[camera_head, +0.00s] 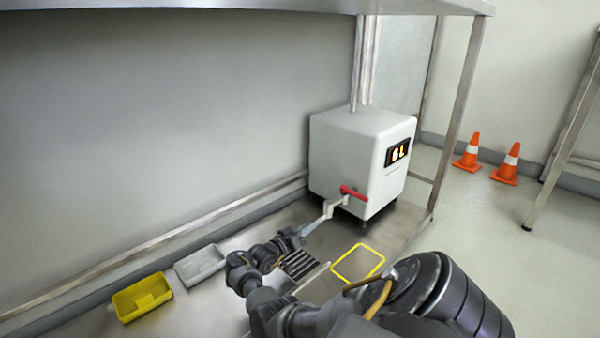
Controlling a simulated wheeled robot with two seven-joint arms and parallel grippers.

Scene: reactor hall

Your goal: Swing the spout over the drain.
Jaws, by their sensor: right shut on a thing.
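A white dispenser box (348,158) with a lit display (398,152) stands on the steel shelf. A red lever (353,194) sits low on its front. Its grey metal spout (322,219) reaches down and left from below the lever. My right gripper (299,234) is shut on the outer end of the spout, hiding its tip. The drain, a dark slotted grate (300,264), lies in the shelf just below and in front of the gripper, partly hidden by my arm. My left gripper is out of view.
A yellow square outline (358,263) is marked right of the drain. A grey tray (200,265) and a yellow tray (142,298) lie at the left. A steel post (461,110) stands at right; two orange cones (468,152) stand on the floor beyond.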

